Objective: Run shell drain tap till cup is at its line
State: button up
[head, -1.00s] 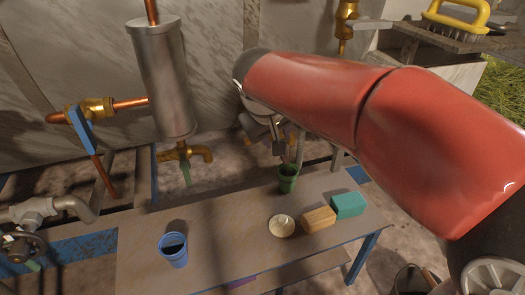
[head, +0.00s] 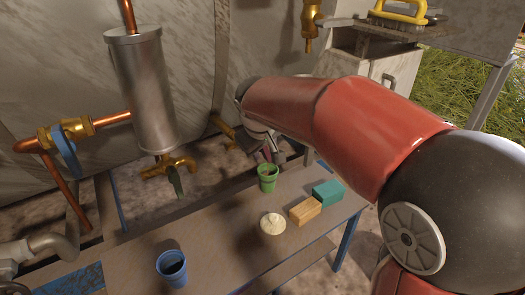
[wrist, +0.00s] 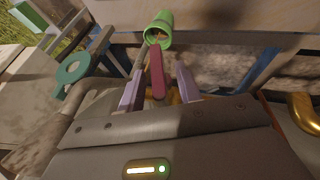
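My gripper (wrist: 160,88) has two purple fingers, apart, one on each side of a maroon lever (wrist: 157,68). Gaps show between the fingers and the lever. In the head view my gripper (head: 265,152) is partly hidden by my red arm, just above and behind a green cup (head: 268,180). The green cup also shows beyond the lever in the wrist view (wrist: 160,30); its fill level and line cannot be made out. A steel cylinder (head: 145,90) has a brass tap (head: 168,166) with a green lever at its bottom. A blue cup (head: 172,268) with dark contents stands on the bench.
The bench (head: 225,235) also holds a cream lidded dish (head: 272,223), a tan block (head: 305,210) and a teal block (head: 327,193). A blue-handled valve (head: 67,150) sits on copper pipe at left.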

jog(key=shift+w+f, duration=0.35)
jog(key=shift+f, duration=0.3)
grip_shut()
jog(key=shift+r, duration=0.15)
